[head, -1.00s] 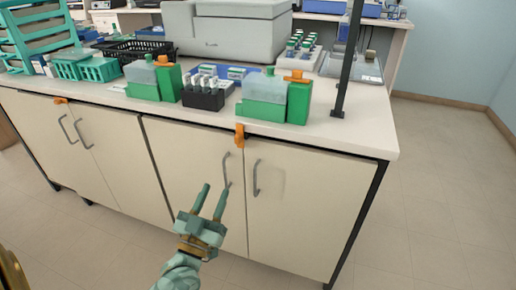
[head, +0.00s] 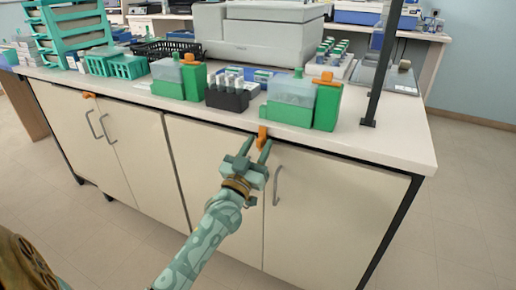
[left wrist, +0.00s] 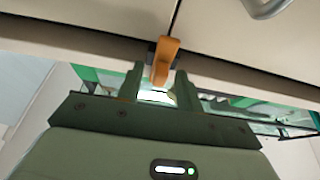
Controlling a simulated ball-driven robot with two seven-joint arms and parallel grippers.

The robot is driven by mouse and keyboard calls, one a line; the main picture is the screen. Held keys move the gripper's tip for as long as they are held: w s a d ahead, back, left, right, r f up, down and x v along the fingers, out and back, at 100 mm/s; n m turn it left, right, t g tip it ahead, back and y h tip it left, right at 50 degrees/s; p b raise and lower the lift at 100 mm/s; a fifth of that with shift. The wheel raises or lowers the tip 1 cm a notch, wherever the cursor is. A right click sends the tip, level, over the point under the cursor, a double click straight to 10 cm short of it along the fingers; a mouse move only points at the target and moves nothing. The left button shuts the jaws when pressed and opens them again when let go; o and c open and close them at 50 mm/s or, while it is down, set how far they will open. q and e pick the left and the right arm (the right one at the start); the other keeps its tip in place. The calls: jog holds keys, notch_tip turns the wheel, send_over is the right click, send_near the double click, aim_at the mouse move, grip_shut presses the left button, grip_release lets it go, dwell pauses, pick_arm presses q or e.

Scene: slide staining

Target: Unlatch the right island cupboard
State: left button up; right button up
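The right island cupboard (head: 325,215) has two cream doors, both closed, under the white worktop. An orange latch (head: 262,132) sits at the top of the seam between these doors, upright in the head view. My left gripper (head: 257,147) is raised in front of the latch, its two green fingers pointing up at it. In the left wrist view the orange latch (left wrist: 164,60) lies between and just ahead of the spread fingertips (left wrist: 158,76), with no clear contact. The left gripper is open and empty. My right gripper is not in view.
The right door's grey handle (head: 278,186) is close to my left gripper. The left cupboard has another orange latch (head: 89,95). Green-and-clear containers (head: 291,100) and a black rack (head: 228,97) stand near the worktop edge. Floor at the right is clear.

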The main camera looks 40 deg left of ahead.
pick_arm(q)
grip_shut()
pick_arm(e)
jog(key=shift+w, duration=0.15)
